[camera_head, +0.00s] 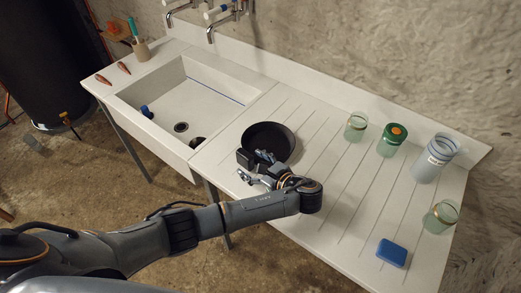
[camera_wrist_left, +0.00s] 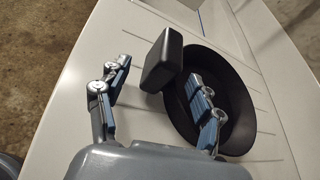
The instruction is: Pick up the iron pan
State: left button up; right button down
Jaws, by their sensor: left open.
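The black iron pan (camera_head: 279,136) sits on the ribbed drainboard just right of the sink. In the left wrist view, the pan (camera_wrist_left: 236,80) shows its round bowl and its short, blocky handle (camera_wrist_left: 162,62). My left gripper (camera_head: 257,171) is at the near side of the pan, by the handle. In the left wrist view, the open left gripper (camera_wrist_left: 157,75) has one finger on each side of the handle, with a gap to the left finger. The right finger overlaps the pan's bowl and hides part of it; I cannot tell whether it touches. My right gripper is not in view.
Another green jar (camera_head: 440,217) and a blue sponge (camera_head: 392,252) are near the right end. The sink (camera_head: 185,97) is left. The middle drainboard is clear.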

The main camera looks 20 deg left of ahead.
pick_arm(q)
jog(key=shift+x, duration=1.6)
grip_shut()
jog(key=shift+d+r, duration=0.1)
jog(key=shift+r, duration=0.05)
jog(key=shift+r, duration=0.1)
